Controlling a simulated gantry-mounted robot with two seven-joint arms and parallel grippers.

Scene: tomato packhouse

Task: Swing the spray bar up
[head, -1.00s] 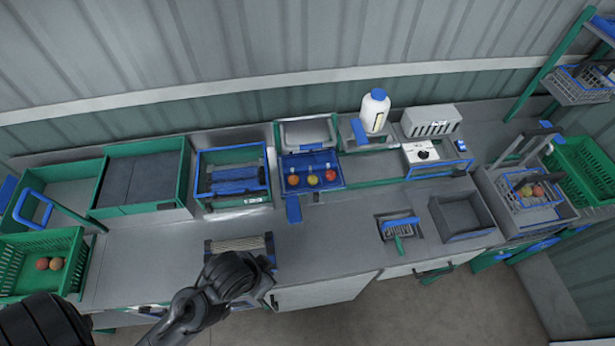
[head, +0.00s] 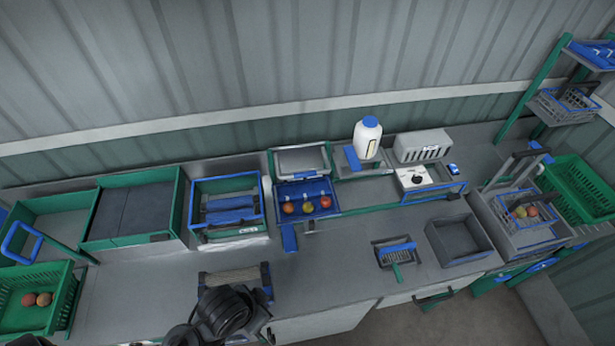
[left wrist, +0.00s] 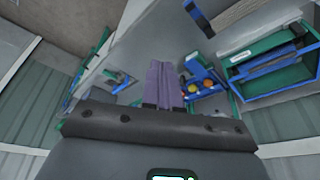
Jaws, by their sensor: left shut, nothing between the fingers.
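No part is plainly marked as the spray bar. A dark bar (head: 525,154) with a blue end stands tilted over the grey basin (head: 550,240) at the right of the bench in the head view. A green bar with a blue loop handle (head: 17,238) lies at the far left. In the left wrist view my left gripper (left wrist: 160,65) has its purple fingers shut together, empty. In the head view my arm (head: 225,310) is at the bottom, left of centre, and its fingers cannot be made out. My right gripper is not in view.
A blue tray with tomatoes (head: 306,188) and a green-and-blue framed unit (head: 226,184) stand at mid-bench. A white bottle (head: 367,138) stands behind. A grey bin (head: 462,241) and a green crate (head: 65,300) sit near the front.

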